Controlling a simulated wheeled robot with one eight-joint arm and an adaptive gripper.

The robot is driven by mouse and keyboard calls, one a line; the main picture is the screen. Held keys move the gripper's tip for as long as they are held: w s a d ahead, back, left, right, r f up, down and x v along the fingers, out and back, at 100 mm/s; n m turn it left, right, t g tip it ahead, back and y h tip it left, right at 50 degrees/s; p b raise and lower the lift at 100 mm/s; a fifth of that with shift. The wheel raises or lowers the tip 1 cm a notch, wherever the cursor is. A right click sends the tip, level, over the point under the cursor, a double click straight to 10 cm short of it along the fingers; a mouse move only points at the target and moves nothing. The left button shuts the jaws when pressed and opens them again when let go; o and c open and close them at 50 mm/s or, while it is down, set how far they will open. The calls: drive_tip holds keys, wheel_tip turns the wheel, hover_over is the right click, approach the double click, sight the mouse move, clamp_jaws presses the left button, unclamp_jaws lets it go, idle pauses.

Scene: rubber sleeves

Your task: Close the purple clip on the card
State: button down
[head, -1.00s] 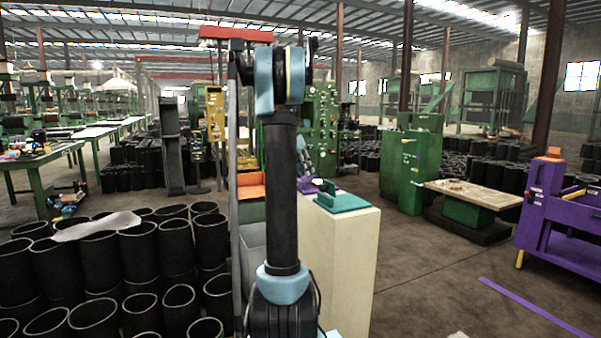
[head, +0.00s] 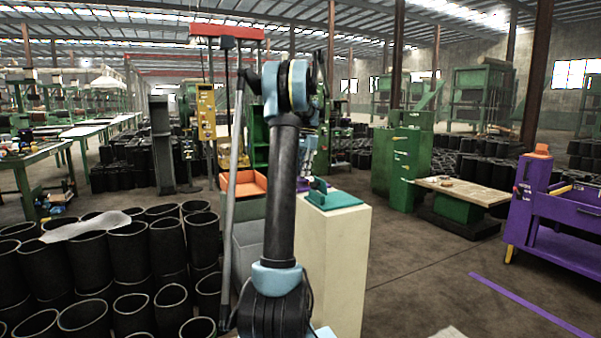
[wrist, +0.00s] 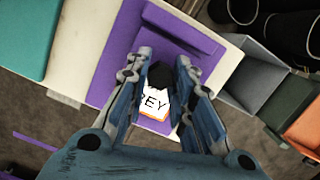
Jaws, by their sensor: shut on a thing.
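In the wrist view the purple clip (wrist: 172,30) lies on a cream stand, with a raised purple bar across it and more purple below. A white card (wrist: 152,100) with dark letters reading "REY" and an orange edge shows between my fingers. My gripper (wrist: 161,72) is over the clip, its two fingers closed about a small black piece (wrist: 160,77) at the card's upper end. I cannot tell whether this piece belongs to the card or the clip. In the head view the clip (head: 303,184) is mostly hidden behind my arm.
A teal clip (head: 332,198) lies on the cream stand (head: 345,260), right of the purple one in the head view. Grey and orange bins (head: 246,183) stand to the left. Black rubber sleeves (head: 130,255) crowd the left floor.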

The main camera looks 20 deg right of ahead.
drive_tip(key=shift+f, duration=0.1)
idle(0.3)
drive_tip(key=c, duration=1.4)
unclamp_jaws()
drive_tip(key=shift+w, duration=0.1)
wheel_tip(320, 180, up, 12)
drive_tip(key=d, duration=0.2)
drive_tip(key=shift+w+f, duration=0.2)
drive_tip(key=shift+w, duration=0.15)
drive_tip(key=shift+d, duration=0.1)
